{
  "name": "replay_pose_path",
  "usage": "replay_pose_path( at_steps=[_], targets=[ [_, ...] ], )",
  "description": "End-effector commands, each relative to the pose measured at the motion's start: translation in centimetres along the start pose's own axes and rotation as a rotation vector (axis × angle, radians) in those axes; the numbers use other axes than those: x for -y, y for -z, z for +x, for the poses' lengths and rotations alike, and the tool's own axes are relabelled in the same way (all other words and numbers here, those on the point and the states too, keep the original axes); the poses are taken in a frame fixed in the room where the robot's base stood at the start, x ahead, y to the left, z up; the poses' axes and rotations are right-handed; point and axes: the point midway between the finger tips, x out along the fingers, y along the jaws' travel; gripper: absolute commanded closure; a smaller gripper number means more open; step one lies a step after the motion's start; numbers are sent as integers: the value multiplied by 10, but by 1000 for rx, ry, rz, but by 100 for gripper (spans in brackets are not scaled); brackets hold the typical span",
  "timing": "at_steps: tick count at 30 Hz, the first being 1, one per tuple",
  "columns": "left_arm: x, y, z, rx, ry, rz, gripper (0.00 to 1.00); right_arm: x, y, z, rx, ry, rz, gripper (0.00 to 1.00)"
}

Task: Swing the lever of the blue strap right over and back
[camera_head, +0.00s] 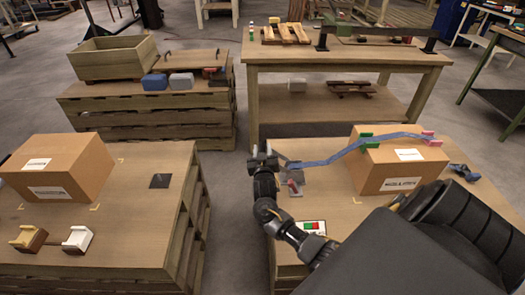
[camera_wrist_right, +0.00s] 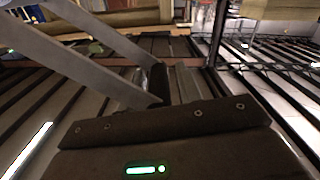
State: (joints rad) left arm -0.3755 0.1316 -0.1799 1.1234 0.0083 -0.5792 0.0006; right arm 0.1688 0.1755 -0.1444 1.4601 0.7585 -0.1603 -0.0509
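A blue strap (camera_head: 345,152) runs over a cardboard box (camera_head: 372,182) on the right-hand pallet table. It passes a green corner piece (camera_head: 366,136) and a pink one (camera_head: 430,142), and its left end slopes down beside the box. A small pink-and-grey buckle part (camera_head: 294,184) is near that left end. The lever is too small to make out clearly. My right gripper (camera_head: 263,151) is just left of the strap's left end, its two fingertips apart with nothing clearly between them. The right wrist view shows neither strap nor lever clearly. My left gripper is out of view.
A panel with red and green patches (camera_head: 312,227) lies near the front. Another cardboard box (camera_head: 58,168) stands on the left pallet table. A floor gap separates both tables.

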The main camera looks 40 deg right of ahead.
Motion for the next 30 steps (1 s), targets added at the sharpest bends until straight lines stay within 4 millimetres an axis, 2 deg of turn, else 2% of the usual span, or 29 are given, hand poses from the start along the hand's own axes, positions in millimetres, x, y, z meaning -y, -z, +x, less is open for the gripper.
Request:
replay_pose_path(
  at_steps=[1,6,8,20,30],
  targets=[
    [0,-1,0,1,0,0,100,0,0,0,0,0,0,72],
    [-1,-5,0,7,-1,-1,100,0,0,0,0,0,0,94],
    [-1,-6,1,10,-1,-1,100,0,0,0,0,0,0,100],
    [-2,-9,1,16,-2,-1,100,1,0,0,0,1,5,100],
    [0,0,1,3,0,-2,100,2,2,0,0,5,19,100]
  ],
)
